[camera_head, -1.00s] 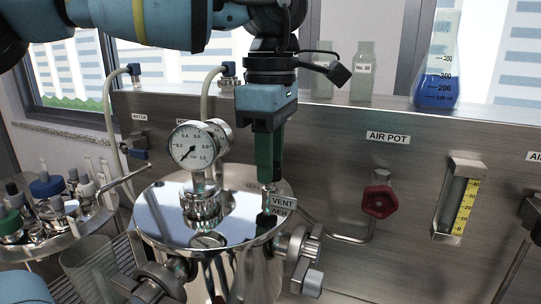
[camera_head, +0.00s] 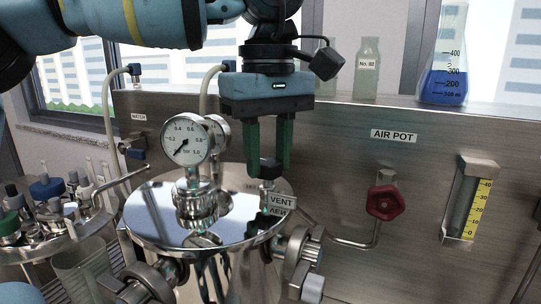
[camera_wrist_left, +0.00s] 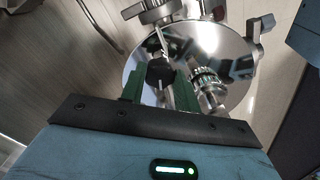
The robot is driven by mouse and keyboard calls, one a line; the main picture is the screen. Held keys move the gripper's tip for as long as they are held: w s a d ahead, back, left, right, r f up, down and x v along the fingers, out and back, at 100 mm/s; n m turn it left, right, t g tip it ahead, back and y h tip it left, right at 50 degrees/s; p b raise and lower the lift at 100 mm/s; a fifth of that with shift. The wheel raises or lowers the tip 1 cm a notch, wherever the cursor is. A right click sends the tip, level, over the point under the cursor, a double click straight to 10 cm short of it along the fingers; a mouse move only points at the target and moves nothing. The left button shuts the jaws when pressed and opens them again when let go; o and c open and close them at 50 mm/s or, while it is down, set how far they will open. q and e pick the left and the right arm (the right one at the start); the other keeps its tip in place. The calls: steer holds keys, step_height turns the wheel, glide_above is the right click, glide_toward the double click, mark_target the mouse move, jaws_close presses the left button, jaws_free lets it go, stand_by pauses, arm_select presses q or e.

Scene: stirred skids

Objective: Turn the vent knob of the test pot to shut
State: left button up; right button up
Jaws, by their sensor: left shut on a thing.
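The test pot (camera_head: 150,225) is a shiny steel vessel with a flat mirror-like lid, below centre in the head view. Its black vent knob (camera_head: 267,169) stands at the lid's back right edge, behind a small VENT label (camera_head: 283,201). My left gripper (camera_head: 269,168) points straight down, its two green fingers on either side of the knob, shut on it. In the left wrist view the knob (camera_wrist_left: 159,73) shows between the green fingers (camera_wrist_left: 160,82). The pot is below them. My right gripper is not seen.
A pressure gauge (camera_head: 186,146) rises from the lid just left of my fingers. Clamps (camera_head: 300,262) stick out around the rim. A red valve (camera_head: 383,203) and a yellow-scaled flow meter (camera_head: 466,205) are on the steel panel to the right. Bottles crowd the left.

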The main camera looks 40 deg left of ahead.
arm_select(q)
steer(key=m, duration=1.1)
steer(key=shift+m, duration=2)
steer(key=o, duration=1)
steer(key=shift+r, duration=3.95)
